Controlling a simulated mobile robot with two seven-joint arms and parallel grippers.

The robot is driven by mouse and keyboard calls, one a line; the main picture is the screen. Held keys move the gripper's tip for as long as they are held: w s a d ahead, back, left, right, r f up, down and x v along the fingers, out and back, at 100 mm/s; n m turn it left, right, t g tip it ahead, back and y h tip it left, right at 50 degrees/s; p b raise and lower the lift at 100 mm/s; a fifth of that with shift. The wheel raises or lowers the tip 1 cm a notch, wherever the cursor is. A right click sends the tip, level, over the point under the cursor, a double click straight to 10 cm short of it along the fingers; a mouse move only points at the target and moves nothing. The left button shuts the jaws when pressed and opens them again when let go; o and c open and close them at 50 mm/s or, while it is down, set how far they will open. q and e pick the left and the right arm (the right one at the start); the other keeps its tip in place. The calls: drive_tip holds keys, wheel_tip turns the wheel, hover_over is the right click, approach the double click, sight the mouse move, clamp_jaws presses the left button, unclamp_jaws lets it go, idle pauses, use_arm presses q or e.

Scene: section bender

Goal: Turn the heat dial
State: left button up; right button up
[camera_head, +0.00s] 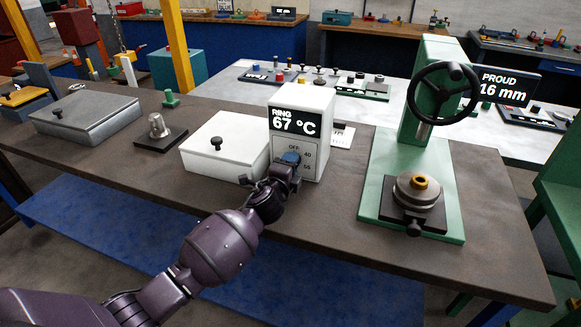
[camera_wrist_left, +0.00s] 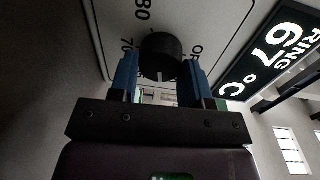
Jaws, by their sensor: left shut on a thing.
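The heat dial is a black round knob with a white pointer mark, on the front of a white heater box (camera_head: 311,104). It shows clearly in the left wrist view (camera_wrist_left: 160,57), with printed numbers around it. In the head view my left gripper (camera_head: 291,160) is at the dial and mostly hides it. In the left wrist view its two blue fingers (camera_wrist_left: 158,78) are on either side of the knob, shut on it. The display (camera_head: 293,122) on the box reads RING 67 °C. My right gripper is in neither view.
A white lidded box (camera_head: 224,146) adjoins the heater on its left. A metal part on a dark plate (camera_head: 160,132) and a grey lidded box (camera_head: 85,114) stand farther left. A green press (camera_head: 411,186) with a black handwheel stands right; its display reads PROUD 16 mm. The front right tabletop is clear.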

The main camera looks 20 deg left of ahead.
use_arm(q)
drive_tip(key=shift+n, duration=0.7)
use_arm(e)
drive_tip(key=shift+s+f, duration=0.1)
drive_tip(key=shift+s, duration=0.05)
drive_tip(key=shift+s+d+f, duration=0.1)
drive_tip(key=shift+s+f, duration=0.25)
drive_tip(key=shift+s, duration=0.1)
